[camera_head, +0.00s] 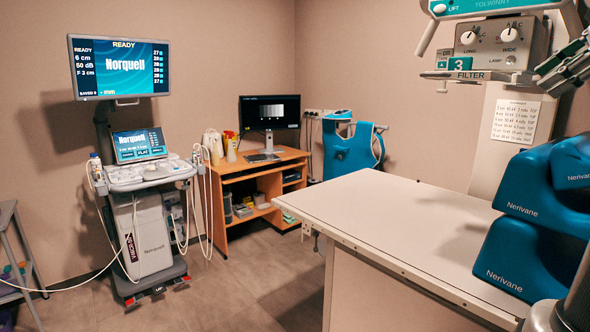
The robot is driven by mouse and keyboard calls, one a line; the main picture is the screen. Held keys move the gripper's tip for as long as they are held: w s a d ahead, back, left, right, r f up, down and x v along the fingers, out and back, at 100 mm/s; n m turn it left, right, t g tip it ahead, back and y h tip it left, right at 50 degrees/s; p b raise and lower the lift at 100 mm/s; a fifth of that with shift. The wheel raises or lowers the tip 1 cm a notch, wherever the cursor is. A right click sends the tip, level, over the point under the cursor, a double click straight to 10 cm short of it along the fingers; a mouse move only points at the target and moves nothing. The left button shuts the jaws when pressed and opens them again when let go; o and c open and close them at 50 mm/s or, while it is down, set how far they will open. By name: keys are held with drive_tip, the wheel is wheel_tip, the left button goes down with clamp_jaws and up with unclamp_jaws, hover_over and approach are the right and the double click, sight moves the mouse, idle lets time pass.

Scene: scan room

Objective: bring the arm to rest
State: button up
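My gripper (548,76) shows at the upper right edge, partly cut off by the frame. It is dark grey and raised in front of the X-ray tube head, well above the table (385,215). I see no object in it. Its fingers are small and seen at an angle, so I cannot tell whether they are apart. Most of my arm is outside the picture.
Blue padded shapes marked Nerivane (515,255) stand at the table's right end. The X-ray tube head (490,48) hangs near my gripper. An ultrasound cart (150,235), wooden desk (265,185) and blue apron (350,150) are farther off. The tabletop's left part is bare.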

drive_tip(key=s+a+f+n+g+h, duration=0.1)
drive_tip(key=s+a+f+n, duration=0.4)
drive_tip(key=f, duration=0.4)
drive_tip(key=s+a+f+n+g+h, duration=0.1)
drive_tip(key=s+a+f+n+g, duration=0.1)
drive_tip(key=s+a+f+n, duration=0.3)
drive_tip(key=s+a+f+n+g+h, duration=0.1)
drive_tip(key=s+a+f+n+g, duration=0.1)
drive_tip(key=s+a+f+n, duration=0.3)
drive_tip(key=a+f+n, duration=0.4)
drive_tip(key=f+n, duration=0.3)
drive_tip(key=f, duration=0.1)
drive_tip(key=shift+a+h, duration=0.2)
drive_tip(key=shift+h, duration=0.1)
drive_tip(key=shift+s, duration=0.1)
